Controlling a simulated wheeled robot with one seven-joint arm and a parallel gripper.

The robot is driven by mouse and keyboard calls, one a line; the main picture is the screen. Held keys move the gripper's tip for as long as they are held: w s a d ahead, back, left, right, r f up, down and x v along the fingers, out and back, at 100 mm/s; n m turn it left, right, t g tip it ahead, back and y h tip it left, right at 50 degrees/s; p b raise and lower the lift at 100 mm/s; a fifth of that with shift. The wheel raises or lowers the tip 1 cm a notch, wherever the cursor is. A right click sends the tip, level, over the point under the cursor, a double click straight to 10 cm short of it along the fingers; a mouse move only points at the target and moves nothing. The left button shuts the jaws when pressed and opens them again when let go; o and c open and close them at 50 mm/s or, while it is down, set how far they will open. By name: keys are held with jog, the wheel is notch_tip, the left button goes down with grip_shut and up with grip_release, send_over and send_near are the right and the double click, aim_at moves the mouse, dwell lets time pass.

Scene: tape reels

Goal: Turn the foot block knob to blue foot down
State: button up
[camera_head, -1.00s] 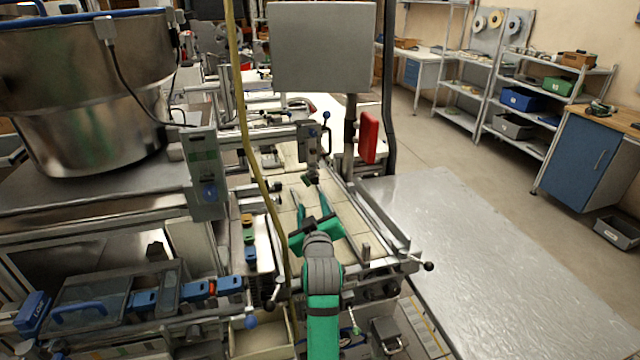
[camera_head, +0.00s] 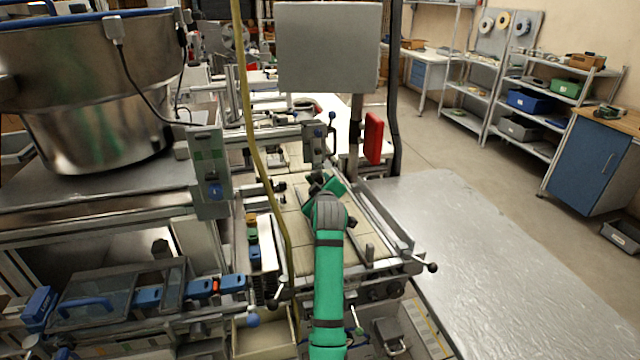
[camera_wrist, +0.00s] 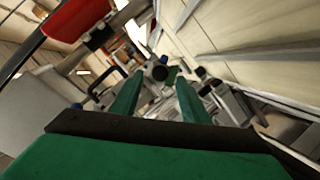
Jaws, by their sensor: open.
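My gripper (camera_head: 322,184) is out over the tiled bed of the machine, just in front of the upright grey block (camera_head: 314,146) with small blue parts. In the head view my wrist hides most of the fingers. In the wrist view my two green fingers (camera_wrist: 159,78) stand apart with nothing seen held between them. A small dark round part (camera_wrist: 160,72) with a blue piece (camera_wrist: 164,60) shows between and beyond the fingertips. It looks like a knob, but I cannot tell for certain that it is the foot block knob, nor which way its blue foot points.
A grey panel (camera_head: 328,48) on a post and a red box (camera_head: 373,138) stand behind and right of my gripper. A yellow hose (camera_head: 252,120) hangs to the left. A rail (camera_head: 385,222) runs along the bed's right side. The metal table (camera_head: 470,250) at right is bare.

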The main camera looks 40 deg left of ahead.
aim_at(318, 180)
jog(key=shift+x, duration=1.4)
grip_shut()
jog(key=shift+m, duration=0.3)
jog(key=shift+w+d+m+g+y, duration=0.15)
jog(key=shift+m+g, duration=0.25)
jog(key=shift+m, duration=0.65)
jog(key=shift+a+m+g+y, duration=0.1)
jog(key=shift+m+g+y, duration=0.25)
jog(key=shift+m, duration=0.7)
